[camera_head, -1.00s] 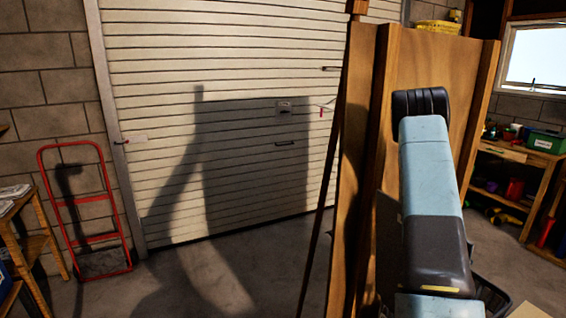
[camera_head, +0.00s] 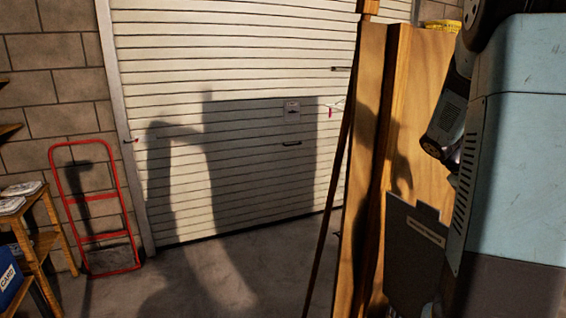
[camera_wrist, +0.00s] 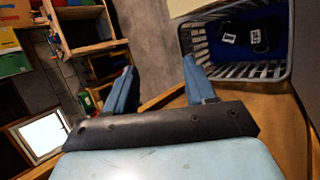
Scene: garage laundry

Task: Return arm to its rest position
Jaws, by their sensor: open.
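My arm (camera_head: 520,180) fills the right side of the head view, raised and close to the camera. Its blue-grey links cover what is behind them. My gripper (camera_wrist: 160,74) shows in the wrist view with its two blue fingers apart and nothing between them. The fingers point over the concrete floor, with a shelf to the left and a basket to the upper right. The gripper cannot be made out clearly in the head view.
A wooden panel (camera_head: 372,150) stands upright just left of my arm. A grey basket (camera_wrist: 278,70) with blue contents shows in the wrist view. A red hand truck (camera_head: 98,205) leans by the brick wall. A roller door (camera_head: 240,60) closes the back. Floor before it is clear.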

